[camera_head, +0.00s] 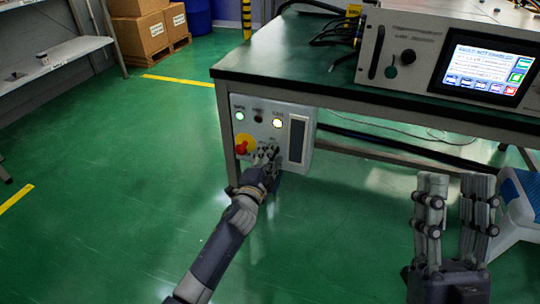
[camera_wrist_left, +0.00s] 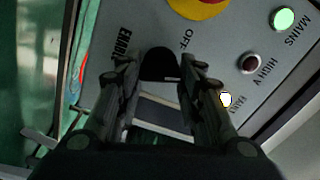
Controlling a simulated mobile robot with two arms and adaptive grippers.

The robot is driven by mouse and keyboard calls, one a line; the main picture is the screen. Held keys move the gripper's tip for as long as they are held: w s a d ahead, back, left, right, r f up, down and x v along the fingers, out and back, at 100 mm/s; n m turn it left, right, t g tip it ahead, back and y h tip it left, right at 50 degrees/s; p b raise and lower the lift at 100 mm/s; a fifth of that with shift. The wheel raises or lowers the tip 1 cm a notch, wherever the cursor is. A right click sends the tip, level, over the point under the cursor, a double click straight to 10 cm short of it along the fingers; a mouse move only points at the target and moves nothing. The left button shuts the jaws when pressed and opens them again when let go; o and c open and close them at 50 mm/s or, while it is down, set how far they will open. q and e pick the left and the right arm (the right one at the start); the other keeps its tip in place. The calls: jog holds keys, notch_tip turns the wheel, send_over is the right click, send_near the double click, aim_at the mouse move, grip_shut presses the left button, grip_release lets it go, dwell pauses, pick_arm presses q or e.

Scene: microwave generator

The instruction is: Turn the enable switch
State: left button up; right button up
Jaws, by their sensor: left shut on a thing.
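The enable switch is a black rotary knob (camera_wrist_left: 159,66) on the grey control panel (camera_head: 297,114) under the bench. In the left wrist view it sits between the words ENABLE and OFF. My left gripper (camera_wrist_left: 160,75) is shut on the knob, one finger on each side of it. In the head view my left gripper (camera_head: 264,160) reaches the lower middle of the panel and covers the knob. My right gripper (camera_head: 457,190) is raised at the lower right, open and empty, its fingers apart.
A red and yellow emergency stop (camera_head: 244,145) is just left of my left gripper. Lit lamps sit above it on the panel. The green bench (camera_head: 290,75) overhangs the panel and carries the generator (camera_head: 412,52) with its lit screen. A blue and white stool (camera_head: 517,210) stands at right.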

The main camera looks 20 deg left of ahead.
pick_arm(q)
jog(key=shift+m, duration=0.6)
pick_arm(e)
jog(key=shift+w+f+g, duration=0.25)
jog(key=shift+w+g, duration=0.05)
jog(key=shift+w, duration=0.1)
pick_arm(q)
jog(key=o, duration=1.1)
jog(key=shift+c, duration=0.2)
pick_arm(e)
jog(key=shift+f, duration=0.1)
pick_arm(q)
jog(key=s, duration=1.2)
jog(key=shift+a, duration=0.2)
